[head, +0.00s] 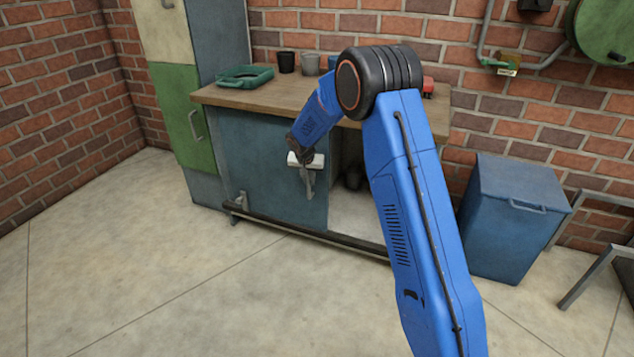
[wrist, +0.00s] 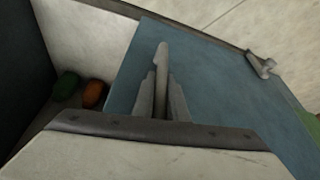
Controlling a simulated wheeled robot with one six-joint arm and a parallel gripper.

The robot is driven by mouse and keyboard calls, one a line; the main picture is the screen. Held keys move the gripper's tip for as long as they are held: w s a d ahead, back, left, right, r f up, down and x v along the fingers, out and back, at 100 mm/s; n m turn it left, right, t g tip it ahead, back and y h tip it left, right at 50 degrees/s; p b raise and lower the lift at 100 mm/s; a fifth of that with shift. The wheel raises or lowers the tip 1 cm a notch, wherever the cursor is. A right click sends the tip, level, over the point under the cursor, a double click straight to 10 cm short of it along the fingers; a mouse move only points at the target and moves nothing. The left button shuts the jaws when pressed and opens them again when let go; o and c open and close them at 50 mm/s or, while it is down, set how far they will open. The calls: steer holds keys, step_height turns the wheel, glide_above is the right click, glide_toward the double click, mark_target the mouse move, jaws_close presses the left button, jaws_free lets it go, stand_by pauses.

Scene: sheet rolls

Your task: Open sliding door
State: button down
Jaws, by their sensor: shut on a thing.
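The blue sliding door (head: 265,160) is on the front of the workbench cabinet, and its flat face shows in the wrist view (wrist: 215,85). The cabinet stands open to the right of the blue front, showing a pale interior (head: 358,205). My gripper (head: 308,182) is at the right part of the blue front. In the wrist view my gripper (wrist: 162,95) is shut around an upright grey handle (wrist: 162,60). A second grey handle (head: 241,200) sits farther left on the blue front and also shows in the wrist view (wrist: 261,64). I cannot tell whether both handles share one panel.
A dark rail (head: 300,230) runs along the cabinet's foot. The wooden top (head: 260,95) holds a green tray (head: 246,76) and cups. A green locker (head: 185,115) stands left, a blue bin (head: 513,215) right. Green and orange items (wrist: 94,94) lie inside. Floor in front is clear.

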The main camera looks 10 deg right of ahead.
steer(key=shift+a, duration=0.1)
steer(key=c, duration=2)
jaws_free()
steer(key=shift+c, duration=0.2)
steer(key=shift+r, duration=0.1)
steer(key=v, duration=1.7)
steer(key=shift+s, duration=0.1)
